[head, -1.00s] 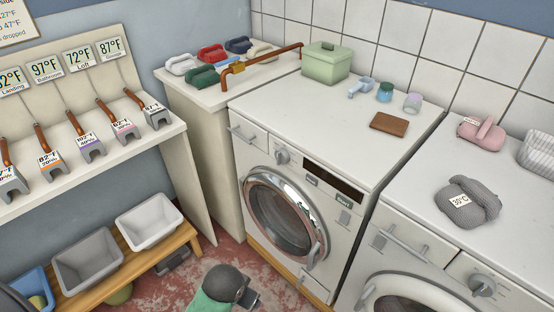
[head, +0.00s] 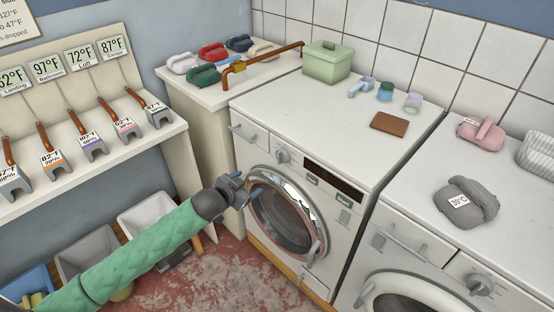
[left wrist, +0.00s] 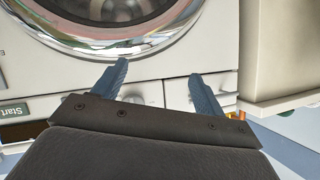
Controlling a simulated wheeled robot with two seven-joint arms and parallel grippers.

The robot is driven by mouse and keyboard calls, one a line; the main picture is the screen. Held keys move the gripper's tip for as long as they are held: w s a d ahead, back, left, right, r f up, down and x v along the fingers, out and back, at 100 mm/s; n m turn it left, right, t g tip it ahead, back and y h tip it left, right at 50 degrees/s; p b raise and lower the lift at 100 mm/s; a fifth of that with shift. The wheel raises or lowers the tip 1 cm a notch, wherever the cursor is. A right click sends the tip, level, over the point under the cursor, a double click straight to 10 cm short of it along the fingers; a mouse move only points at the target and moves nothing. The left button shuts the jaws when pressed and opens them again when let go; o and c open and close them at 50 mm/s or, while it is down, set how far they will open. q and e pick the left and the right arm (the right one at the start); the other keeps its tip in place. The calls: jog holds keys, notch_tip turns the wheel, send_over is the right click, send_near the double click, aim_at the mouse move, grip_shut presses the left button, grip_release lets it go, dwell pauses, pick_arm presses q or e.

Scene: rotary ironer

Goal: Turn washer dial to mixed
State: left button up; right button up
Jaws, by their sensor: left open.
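The left washer (head: 345,165) has a round silver dial (head: 283,156) at the left of its control panel, between the detergent drawer (head: 246,139) and the dark display (head: 333,180). The dial's markings are too small to read. My left gripper (head: 247,184) is open and empty, in front of the washer, below the dial and at the upper left of the round door (head: 285,222). In the left wrist view, the open fingers (left wrist: 160,82) point toward the washer front, which appears upside down. The dial (left wrist: 150,95) shows partly between them, apart from both fingers. My right gripper is not in view.
A second machine (head: 430,235) with its own dial (head: 481,285) stands at the right. A brown wallet-like object (head: 389,122) and a green box (head: 326,62) sit on top of the left washer. Bins (head: 85,250) stand on a low wooden bench at left.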

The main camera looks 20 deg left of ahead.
pick_arm(q)
notch_tip(320, 180, up, 2)
jog(key=d+t+h, duration=0.1)
jog(key=d+h, duration=0.1)
jog(key=h, duration=0.1)
jog(key=t+h, duration=0.2)
jog(key=h, duration=0.1)
send_near(278, 158)
jog(key=x, duration=0.2)
jog(key=shift+n, duration=0.4)
jog(key=p+x, duration=0.2)
jog(key=x, duration=0.5)
jog(key=shift+w+d+f, duration=0.1)
jog(key=shift+w+d, duration=0.05)
jog(key=shift+w, duration=0.05)
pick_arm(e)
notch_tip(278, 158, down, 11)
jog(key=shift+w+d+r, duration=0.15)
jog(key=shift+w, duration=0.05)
pick_arm(q)
jog(key=c, duration=1)
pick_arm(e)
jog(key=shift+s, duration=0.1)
